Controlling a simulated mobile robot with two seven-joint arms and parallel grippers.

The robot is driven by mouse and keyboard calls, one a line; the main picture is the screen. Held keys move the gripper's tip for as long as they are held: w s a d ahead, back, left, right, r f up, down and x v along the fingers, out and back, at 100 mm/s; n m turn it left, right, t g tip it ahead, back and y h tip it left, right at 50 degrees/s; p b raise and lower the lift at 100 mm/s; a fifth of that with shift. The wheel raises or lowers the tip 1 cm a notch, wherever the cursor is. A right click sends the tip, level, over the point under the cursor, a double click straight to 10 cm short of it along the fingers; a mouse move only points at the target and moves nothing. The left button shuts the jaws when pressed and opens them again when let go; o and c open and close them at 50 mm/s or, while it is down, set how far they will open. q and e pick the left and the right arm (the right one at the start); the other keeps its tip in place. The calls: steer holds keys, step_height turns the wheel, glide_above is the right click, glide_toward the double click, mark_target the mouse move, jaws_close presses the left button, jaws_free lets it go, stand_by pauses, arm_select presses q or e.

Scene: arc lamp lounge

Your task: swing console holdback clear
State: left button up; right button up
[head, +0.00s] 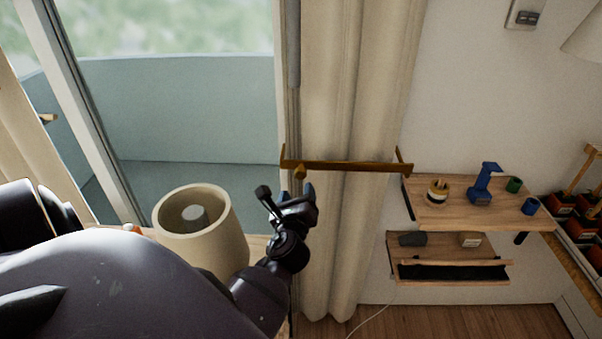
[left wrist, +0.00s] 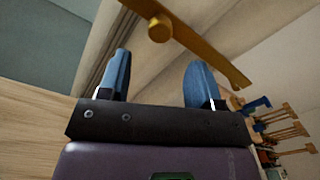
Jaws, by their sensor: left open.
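The brass holdback (head: 345,166) is a flat bar lying across the front of the gathered beige curtain (head: 350,80), with upturned ends. A round knob (head: 300,172) sits near its left end. In the left wrist view the holdback (left wrist: 205,52) crosses the top, with its knob (left wrist: 159,29) beyond the fingertips. My left gripper (head: 287,193) is open and empty, just below the knob end of the bar. Its two blue-padded fingers (left wrist: 158,68) also show apart in the left wrist view, with nothing between them. My right gripper is not in view.
A beige lampshade (head: 235,235) stands left of my left gripper. At right, a wooden wall shelf (head: 450,215) holds a blue stand (head: 484,185) and cups, with a lower shelf (head: 450,245) beneath. A glass door opens on a balcony at left.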

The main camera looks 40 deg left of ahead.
mark_target(301, 176)
arm_select(q)
steer(key=x, duration=0.8)
steer(key=shift+w+a+p, duration=0.2)
steer(key=shift+p, duration=0.15)
jaws_close()
